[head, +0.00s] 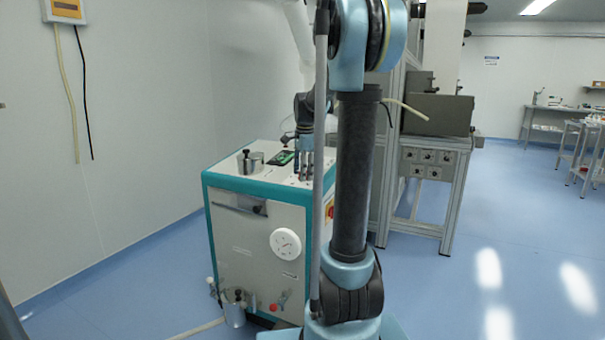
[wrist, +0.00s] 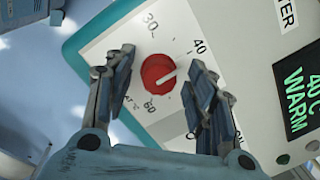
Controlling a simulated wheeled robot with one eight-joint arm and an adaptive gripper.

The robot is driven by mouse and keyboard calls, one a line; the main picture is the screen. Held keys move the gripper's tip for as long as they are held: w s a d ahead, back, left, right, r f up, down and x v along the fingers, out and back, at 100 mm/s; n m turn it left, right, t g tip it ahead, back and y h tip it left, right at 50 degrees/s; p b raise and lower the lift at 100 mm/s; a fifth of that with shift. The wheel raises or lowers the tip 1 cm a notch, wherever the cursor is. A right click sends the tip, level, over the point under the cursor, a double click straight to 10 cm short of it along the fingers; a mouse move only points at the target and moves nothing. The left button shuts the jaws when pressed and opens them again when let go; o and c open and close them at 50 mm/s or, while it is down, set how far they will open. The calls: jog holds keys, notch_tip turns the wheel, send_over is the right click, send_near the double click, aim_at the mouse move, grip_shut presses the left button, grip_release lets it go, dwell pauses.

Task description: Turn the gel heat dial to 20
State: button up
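The red dial (wrist: 158,73) sits on a white scale plate with marks 30, 40 and 60 around it. Its white pointer line points right and slightly up, a little below the 40 mark. A green display (wrist: 303,92) to the right reads 40°C WARM. My gripper (wrist: 160,85) is open, with one finger on each side of the dial and gaps visible between fingers and dial. In the head view my gripper (head: 304,172) points down at the top of the white and teal cabinet (head: 240,184); the dial is hidden there. The 20 mark is not visible.
A metal pot (head: 250,162) and the dark display panel (head: 281,158) are on the cabinet top, left of my gripper. A metal machine frame (head: 428,165) stands to the right behind my arm.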

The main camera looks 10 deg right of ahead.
jog(key=c, duration=1)
jog(key=shift+o, duration=0.2)
jog(key=shift+n, duration=0.3)
jog(key=n, duration=0.5)
jog(key=shift+w+r, duration=0.1)
jog(key=shift+w, duration=0.05)
jog(key=n+g, duration=0.1)
jog(key=n, duration=0.5)
jog(key=shift+n+h, duration=0.3)
jog(key=shift+h, duration=0.1)
jog(key=n, duration=0.7)
jog(key=shift+a+h, duration=0.1)
jog(key=shift+h, duration=0.3)
jog(key=n, duration=0.4)
jog(key=shift+n+h, duration=0.3)
jog(key=shift+n, duration=1.5)
jog(key=shift+t, duration=0.3)
